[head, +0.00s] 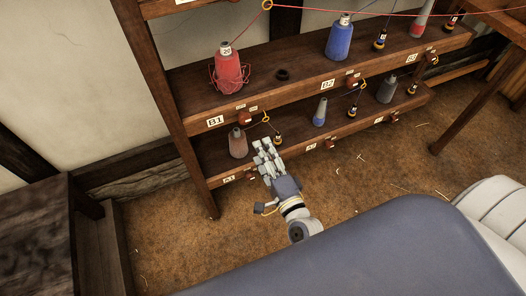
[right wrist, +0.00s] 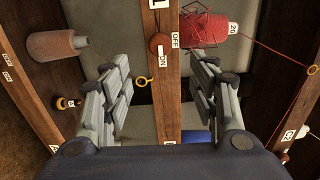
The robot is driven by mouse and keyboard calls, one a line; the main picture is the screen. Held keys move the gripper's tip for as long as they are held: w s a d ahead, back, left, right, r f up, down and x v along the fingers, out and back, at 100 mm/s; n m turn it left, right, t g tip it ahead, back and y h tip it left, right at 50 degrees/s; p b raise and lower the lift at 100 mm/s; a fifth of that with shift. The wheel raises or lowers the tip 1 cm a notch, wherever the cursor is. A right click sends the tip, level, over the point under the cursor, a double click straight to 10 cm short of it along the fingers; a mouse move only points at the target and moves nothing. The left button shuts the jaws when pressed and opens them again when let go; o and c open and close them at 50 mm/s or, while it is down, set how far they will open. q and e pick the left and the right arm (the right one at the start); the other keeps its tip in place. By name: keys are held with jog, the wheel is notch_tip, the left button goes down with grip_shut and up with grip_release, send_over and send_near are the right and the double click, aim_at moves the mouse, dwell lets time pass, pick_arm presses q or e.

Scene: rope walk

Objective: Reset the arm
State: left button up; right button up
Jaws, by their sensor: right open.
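My right gripper (head: 264,150) reaches toward the lower shelf of the wooden rack in the head view, close to the brown-grey spool by the A1 label. In the right wrist view its two jaws (right wrist: 160,95) stand wide apart and hold nothing. My left gripper is not in either view.
A red spool (head: 228,68) with tangled thread and a blue spool (head: 339,38) stand on the shelf above. Small blue and grey spools (head: 387,90) stand farther right on the lower shelf. A dark wooden surface (head: 35,235) is at left. The brown floor (head: 170,235) is mostly clear.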

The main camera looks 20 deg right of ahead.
dwell(0.3)
jog(key=s+f+n+g, duration=0.3)
jog(key=s+f+n, duration=0.1)
jog(key=f, duration=0.6)
jog(key=s+f+n+g+y, duration=0.1)
jog(key=s+f+n+g, duration=0.3)
jog(key=f, duration=0.6)
jog(key=s+f+n+g, duration=0.2)
jog(key=s+f+n, duration=0.25)
jog(key=f, duration=0.55)
jog(key=s+d+f+n+g, duration=0.2)
jog(key=s+f, duration=0.2)
jog(key=s, duration=0.4)
jog(key=s+d+f+n+g+h, duration=0.1)
jog(key=s+d+f+n+g, duration=0.1)
jog(key=s+f, duration=0.3)
jog(key=s+d+f+n+g+p, duration=0.1)
jog(key=s+f+n+g, duration=0.3)
jog(key=s, duration=0.8)
jog(key=shift+s+d+f+h, duration=0.3)
jog(key=shift+s+d, duration=0.05)
jog(key=shift+d, duration=0.1)
